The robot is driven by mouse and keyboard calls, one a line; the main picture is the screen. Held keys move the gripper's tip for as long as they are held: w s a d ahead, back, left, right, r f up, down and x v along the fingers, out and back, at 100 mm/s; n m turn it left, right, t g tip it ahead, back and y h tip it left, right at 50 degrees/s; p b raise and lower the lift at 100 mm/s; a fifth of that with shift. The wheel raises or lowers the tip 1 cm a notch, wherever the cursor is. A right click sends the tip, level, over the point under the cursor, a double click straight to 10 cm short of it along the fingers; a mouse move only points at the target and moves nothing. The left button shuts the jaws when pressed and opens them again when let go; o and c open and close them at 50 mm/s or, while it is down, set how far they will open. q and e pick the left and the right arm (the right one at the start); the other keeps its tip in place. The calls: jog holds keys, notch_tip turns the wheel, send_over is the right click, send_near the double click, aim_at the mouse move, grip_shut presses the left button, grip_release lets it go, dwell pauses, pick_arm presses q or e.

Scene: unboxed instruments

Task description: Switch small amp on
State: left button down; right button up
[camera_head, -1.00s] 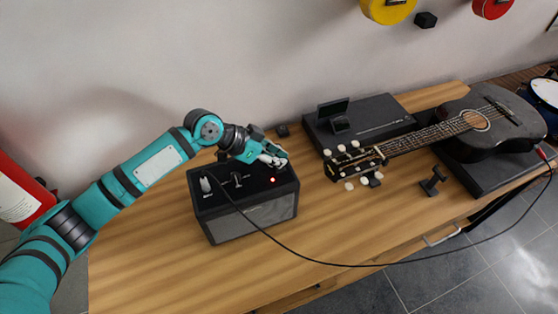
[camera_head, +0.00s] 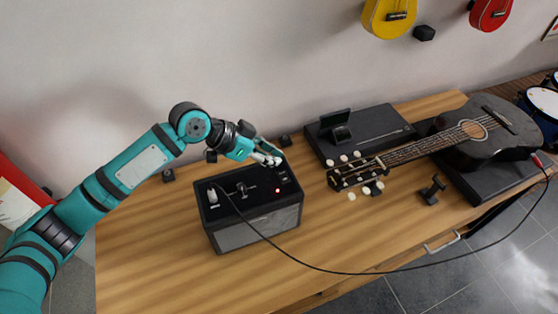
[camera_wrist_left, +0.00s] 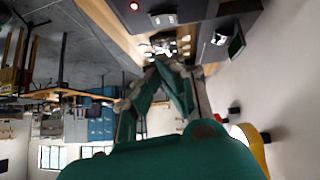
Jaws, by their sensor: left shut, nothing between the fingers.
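The small amp (camera_head: 240,235) is a black box with a grey front grille, standing on the wooden table. A red light (camera_head: 277,190) glows on its top panel; it also shows in the left wrist view (camera_wrist_left: 133,6). A small dark switch (camera_head: 283,177) sits behind the light, near the right end of the panel; it shows in the left wrist view (camera_wrist_left: 163,19) too. My left gripper (camera_head: 274,161) is shut and empty, just above the amp's back right edge, close behind the switch. Whether it touches the amp is unclear. My right gripper is out of view.
A black cable runs from the amp's left end across the table front to the black guitar (camera_head: 480,135) at right. A dark flat case (camera_head: 375,120) lies behind the guitar neck. Small black stands lie around. The table (camera_head: 150,260) is clear left of the amp.

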pick_arm(q)
jog(key=v, duration=0.3)
jog(key=s+b+v, duration=0.1)
jog(key=v, duration=0.1)
jog(key=shift+r, duration=0.35)
jog(key=shift+s, duration=0.1)
